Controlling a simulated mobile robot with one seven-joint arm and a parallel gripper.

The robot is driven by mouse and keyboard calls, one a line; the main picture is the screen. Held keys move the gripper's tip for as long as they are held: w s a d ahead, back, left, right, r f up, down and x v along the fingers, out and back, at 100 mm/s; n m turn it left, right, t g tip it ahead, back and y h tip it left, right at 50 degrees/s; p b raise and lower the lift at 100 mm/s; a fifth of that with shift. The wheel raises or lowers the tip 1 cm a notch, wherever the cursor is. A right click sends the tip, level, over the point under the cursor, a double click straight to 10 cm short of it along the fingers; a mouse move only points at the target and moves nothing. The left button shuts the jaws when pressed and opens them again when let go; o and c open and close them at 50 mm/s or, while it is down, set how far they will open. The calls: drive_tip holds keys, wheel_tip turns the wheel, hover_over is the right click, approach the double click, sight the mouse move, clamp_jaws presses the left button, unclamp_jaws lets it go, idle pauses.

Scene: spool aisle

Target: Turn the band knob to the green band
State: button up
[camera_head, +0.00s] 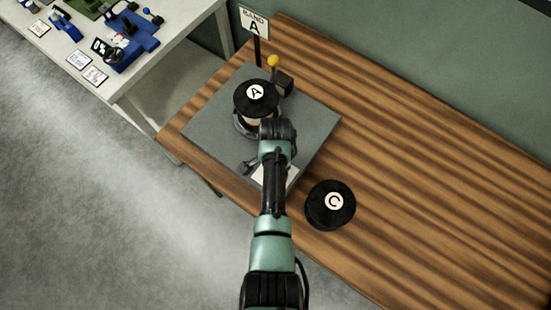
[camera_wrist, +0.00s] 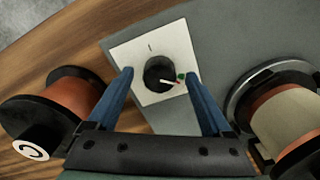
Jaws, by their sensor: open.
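The black round band knob (camera_wrist: 159,74) sits on a white plate (camera_wrist: 128,50) in the wrist view. A thin pale, reddish-tipped pointer mark on the knob points right, close to a small green spot (camera_wrist: 181,77) on its right side. A short dark tick shows on the plate above the knob. My gripper (camera_wrist: 160,74) is open, its two blue fingers on either side of the knob with a gap to each. I cannot tell how high the fingertips are above the plate. In the head view the white plate (camera_head: 262,178) is largely hidden behind my arm.
Spool A (camera_head: 256,97) stands on the grey board (camera_head: 316,122), by the sign "BAND A" (camera_head: 254,22) and a yellow-tipped lever (camera_head: 273,61). Spool C (camera_head: 330,205) stands on the wooden table (camera_head: 430,190). The table's right part is clear. A white bench (camera_head: 172,45) stands left.

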wheel_tip(320, 180, up, 13)
drive_tip(key=shift+b, duration=0.4)
drive_tip(key=shift+w, duration=0.1)
idle(0.6)
